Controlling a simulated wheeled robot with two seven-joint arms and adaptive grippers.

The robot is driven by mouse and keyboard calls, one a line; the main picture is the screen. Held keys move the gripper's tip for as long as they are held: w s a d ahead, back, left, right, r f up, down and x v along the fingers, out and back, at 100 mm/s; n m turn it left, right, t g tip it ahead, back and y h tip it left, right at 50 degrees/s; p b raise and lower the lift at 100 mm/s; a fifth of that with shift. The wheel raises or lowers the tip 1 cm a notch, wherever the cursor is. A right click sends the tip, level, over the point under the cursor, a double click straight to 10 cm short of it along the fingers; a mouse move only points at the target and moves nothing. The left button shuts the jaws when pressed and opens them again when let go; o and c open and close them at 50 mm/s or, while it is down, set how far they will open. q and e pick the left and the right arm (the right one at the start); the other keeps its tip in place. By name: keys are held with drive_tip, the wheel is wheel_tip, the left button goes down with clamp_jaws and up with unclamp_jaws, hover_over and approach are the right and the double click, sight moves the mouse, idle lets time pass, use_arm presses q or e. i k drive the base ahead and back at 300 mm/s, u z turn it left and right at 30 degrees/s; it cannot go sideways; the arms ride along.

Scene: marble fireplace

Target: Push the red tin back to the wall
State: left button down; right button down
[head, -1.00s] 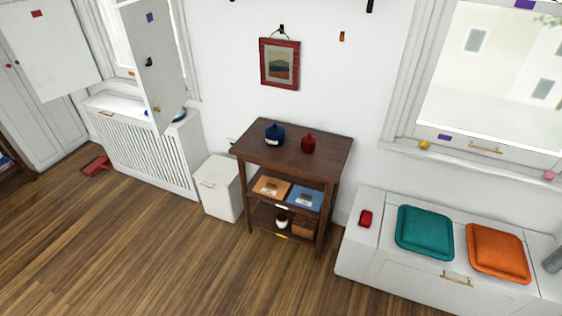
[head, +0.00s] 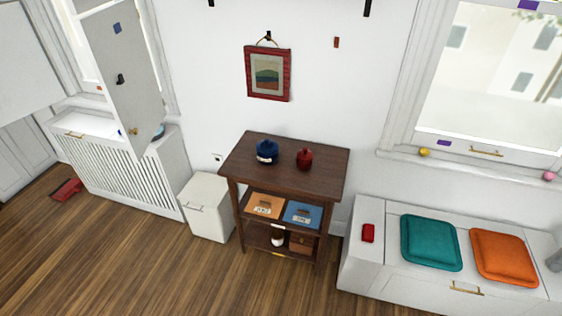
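Two small red things are in the head view, and I cannot tell for sure which is the tin. A red lidded pot (head: 304,159) stands upright on the dark wooden side table (head: 313,184), right of a blue lidded pot (head: 267,151) and apart from it. A red box-like thing (head: 368,233) sits on the left end of the white window bench (head: 358,269), left of the teal cushion (head: 431,242). Neither of my grippers is in view, and nothing touches either red thing.
An orange cushion (head: 503,258) lies on the bench. The table's shelves hold an orange box (head: 264,205), a blue box (head: 302,214) and smaller items. A white bin (head: 207,205) stands left of the table. The wooden floor (head: 140,265) in front is clear.

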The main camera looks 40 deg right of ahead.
sight(301, 164)
drive_tip(key=z, duration=0.25)
drive_tip(key=i, duration=0.65)
drive_tip(key=z, duration=0.5)
